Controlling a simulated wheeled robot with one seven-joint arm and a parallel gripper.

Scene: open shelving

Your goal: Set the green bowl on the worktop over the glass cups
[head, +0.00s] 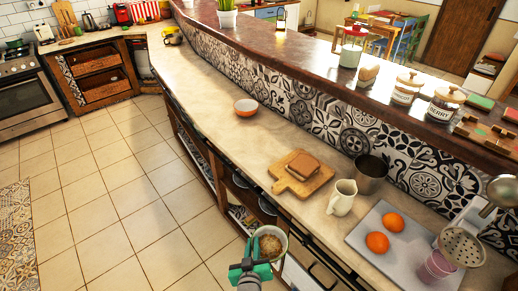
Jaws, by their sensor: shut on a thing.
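My gripper (260,264), teal and black, is low in the head view, in front of the counter. It is shut on the pale greenish bowl (285,241), which has brown, grainy contents. The bowl is held out over the floor side, at the counter's front edge, and hides part of the shelving there. The beige worktop (204,75) runs from the far left to the lower right. I cannot make out the glass cups clearly; the open shelves (193,150) under the worktop are dark and seen at a steep angle.
An orange bowl (246,107) stands on the worktop. Nearer are a wooden board (289,185) with a brown block, a cream jug (342,197), a dark metal pot (370,174) and a tray (366,222) with oranges. The worktop beyond the orange bowl is largely clear.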

